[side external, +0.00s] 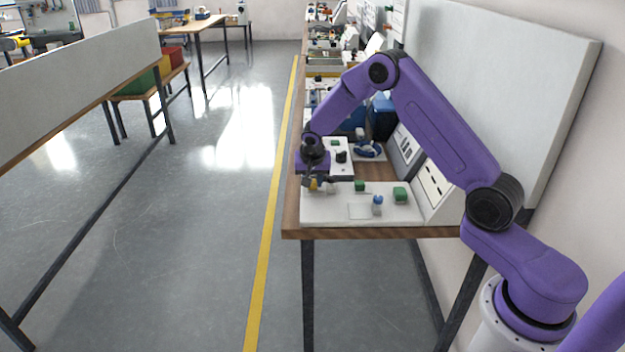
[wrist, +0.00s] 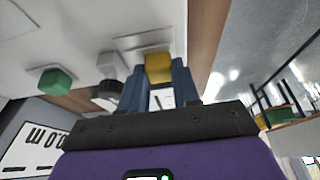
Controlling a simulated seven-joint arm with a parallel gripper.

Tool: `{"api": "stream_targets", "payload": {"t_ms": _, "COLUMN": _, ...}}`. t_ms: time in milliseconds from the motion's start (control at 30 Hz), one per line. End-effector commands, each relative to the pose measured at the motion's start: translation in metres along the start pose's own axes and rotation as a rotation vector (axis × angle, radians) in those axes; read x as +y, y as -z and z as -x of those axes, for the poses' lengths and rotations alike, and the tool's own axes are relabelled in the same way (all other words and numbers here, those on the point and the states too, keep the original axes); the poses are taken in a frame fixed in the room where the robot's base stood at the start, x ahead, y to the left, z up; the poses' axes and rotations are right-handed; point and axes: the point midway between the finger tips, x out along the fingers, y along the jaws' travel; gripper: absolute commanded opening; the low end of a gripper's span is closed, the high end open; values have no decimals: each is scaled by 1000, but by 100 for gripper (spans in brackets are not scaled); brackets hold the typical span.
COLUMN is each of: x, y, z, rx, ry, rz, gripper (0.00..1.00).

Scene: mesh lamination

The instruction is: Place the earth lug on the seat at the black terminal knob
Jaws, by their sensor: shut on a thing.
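My gripper (wrist: 160,90) is shut on a yellow block-like piece, likely the earth lug (wrist: 158,67), held between its two blue-grey fingers. In the side external view, my gripper (side external: 313,184) is low over the left end of the white board, with the yellow piece partly hidden at its tips. I cannot tell whether the piece touches the board. A black knob (side external: 341,157) stands on a white panel behind and right of my gripper. A dark round knob (wrist: 106,92) also shows left of the fingers in the wrist view. The seat cannot be made out.
The white board (side external: 330,214) carries green blocks (side external: 400,195) and a blue-topped post (side external: 377,203). A sloped white panel (side external: 433,185) borders the right. The bench's left edge is close to my gripper, with open floor beyond.

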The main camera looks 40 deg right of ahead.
Motion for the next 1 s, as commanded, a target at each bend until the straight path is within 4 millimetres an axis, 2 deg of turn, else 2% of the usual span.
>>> {"api": "stream_targets", "payload": {"t_ms": 233, "x": 0, "y": -1, "z": -3, "rx": 0, "ry": 0, "rz": 0, "gripper": 1}}
{"api": "stream_targets", "payload": {"t_ms": 267, "x": 0, "y": -1, "z": -3, "rx": 0, "ry": 0, "rz": 0, "gripper": 37}}
{"api": "stream_targets", "payload": {"t_ms": 300, "x": 0, "y": -1, "z": -2, "rx": 0, "ry": 0, "rz": 0, "gripper": 42}}
{"api": "stream_targets", "payload": {"t_ms": 667, "x": 0, "y": 1, "z": 2, "rx": 1, "ry": 1, "rz": -1, "gripper": 42}}
{"api": "stream_targets", "payload": {"t_ms": 867, "x": -1, "y": 1, "z": 26, "rx": 3, "ry": 2, "rz": -1, "gripper": 42}}
{"api": "stream_targets", "payload": {"t_ms": 1000, "x": -1, "y": 1, "z": 53, "rx": 4, "ry": 3, "rz": -1, "gripper": 42}}
